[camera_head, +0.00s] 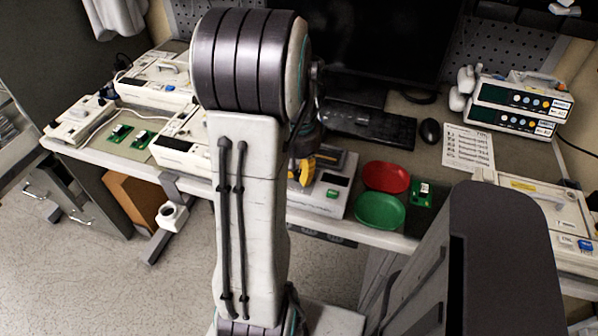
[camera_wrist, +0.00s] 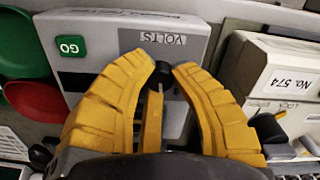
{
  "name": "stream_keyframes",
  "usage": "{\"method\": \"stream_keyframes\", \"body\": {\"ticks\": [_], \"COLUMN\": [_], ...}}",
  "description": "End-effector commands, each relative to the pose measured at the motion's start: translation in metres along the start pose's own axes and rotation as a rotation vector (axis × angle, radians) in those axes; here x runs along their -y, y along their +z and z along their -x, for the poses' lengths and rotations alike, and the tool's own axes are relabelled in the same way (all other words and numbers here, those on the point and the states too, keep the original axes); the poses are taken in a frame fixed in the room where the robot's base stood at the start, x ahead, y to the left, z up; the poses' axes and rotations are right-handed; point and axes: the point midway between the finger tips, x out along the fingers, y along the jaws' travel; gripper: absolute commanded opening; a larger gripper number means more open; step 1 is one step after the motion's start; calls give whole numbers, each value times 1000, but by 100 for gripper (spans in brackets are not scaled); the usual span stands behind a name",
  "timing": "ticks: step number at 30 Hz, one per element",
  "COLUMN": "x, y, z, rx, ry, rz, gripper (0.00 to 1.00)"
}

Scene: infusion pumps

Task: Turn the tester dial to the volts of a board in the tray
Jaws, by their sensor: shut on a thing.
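The tester (camera_head: 335,190) is a pale grey box near the table's front edge, partly hidden behind my arm in the head view. In the wrist view the tester (camera_wrist: 92,88) shows a VOLTS label and a green GO button (camera_wrist: 71,46). My gripper (camera_wrist: 160,70) has its yellow fingers closed on the black tester dial (camera_wrist: 160,76), just below the label. The dial's pointer and scale are mostly hidden. Green boards (camera_head: 118,134) lie on the table at the left. Another green board (camera_head: 424,190) lies right of the dishes. No board voltage is readable.
A red dish (camera_head: 386,177) and a green dish (camera_head: 380,211) stand right of the tester. A pale box labelled No. 574 (camera_wrist: 285,82) stands close on the tester's right in the wrist view. Infusion pumps (camera_head: 515,105), a keyboard (camera_head: 366,127) and a mouse (camera_head: 430,131) crowd the table.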

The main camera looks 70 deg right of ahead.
Motion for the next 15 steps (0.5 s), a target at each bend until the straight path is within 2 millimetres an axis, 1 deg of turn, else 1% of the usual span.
{"method": "stream_keyframes", "body": {"ticks": [6,15], "x": [0,0], "y": [2,2], "z": [-2,-2], "rx": [6,7], "ry": [-1,-1], "rz": [-107,-172], "gripper": [0,0]}}
